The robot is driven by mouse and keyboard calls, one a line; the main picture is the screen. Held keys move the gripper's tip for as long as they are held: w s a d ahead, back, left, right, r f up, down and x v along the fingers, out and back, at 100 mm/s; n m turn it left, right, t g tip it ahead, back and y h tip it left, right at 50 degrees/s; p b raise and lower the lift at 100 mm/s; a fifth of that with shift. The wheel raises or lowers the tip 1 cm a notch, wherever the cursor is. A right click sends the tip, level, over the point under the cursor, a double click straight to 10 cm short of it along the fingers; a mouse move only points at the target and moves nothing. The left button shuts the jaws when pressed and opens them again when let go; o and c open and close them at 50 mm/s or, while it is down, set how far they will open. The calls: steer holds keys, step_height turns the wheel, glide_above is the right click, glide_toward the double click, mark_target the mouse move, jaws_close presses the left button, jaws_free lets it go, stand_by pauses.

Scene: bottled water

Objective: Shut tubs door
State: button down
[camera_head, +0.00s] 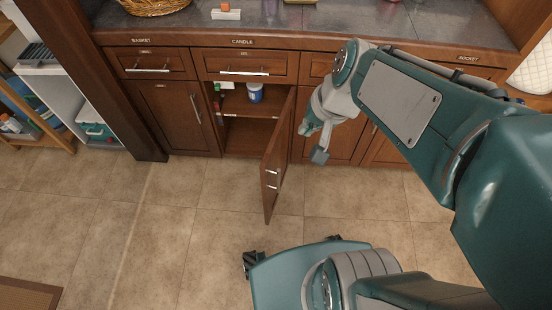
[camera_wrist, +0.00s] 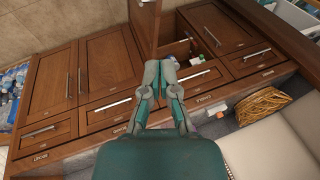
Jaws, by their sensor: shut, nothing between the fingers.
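The open cabinet door (camera_head: 279,155) swings out from the lower cabinet, hinged at the right side of its opening. In the wrist view the door (camera_wrist: 143,28) shows nearly edge-on, just beyond the fingertips. Inside the cabinet (camera_head: 238,138) a blue and white tub (camera_head: 255,93) stands on the shelf. My gripper (camera_head: 314,143) is shut and empty, to the right of the door, outside the opening. The wrist view shows its fingers (camera_wrist: 160,72) close together. Whether they touch the door I cannot tell.
The drawer labelled candle (camera_head: 242,67) is above the opening and looks closed. A wicker basket (camera_head: 155,5) stands on the countertop (camera_head: 330,22). An open shelf (camera_head: 62,97) is at left. The tiled floor (camera_head: 170,220) before the cabinets is clear. Several bottles (camera_wrist: 12,90) show in the wrist view.

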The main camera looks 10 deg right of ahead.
steer(key=w+d+f+m+y, duration=0.1)
steer(key=w+f+m+y, duration=0.1)
steer(key=w+f+m, duration=0.45)
steer(key=w+d+f+m+y, duration=0.2)
steer(key=w+f+m+y, duration=0.15)
steer(key=f, duration=0.55)
steer(key=m+t, duration=0.1)
steer(key=m, duration=0.9)
glide_toward(270, 160)
step_height(270, 160, down, 6)
steer(key=w+a, duration=0.2)
steer(key=a, duration=0.1)
steer(key=shift+r, duration=0.2)
steer(key=shift+w+a+h, duration=0.25)
steer(key=shift+w+a, duration=0.05)
steer(key=shift+a, duration=0.35)
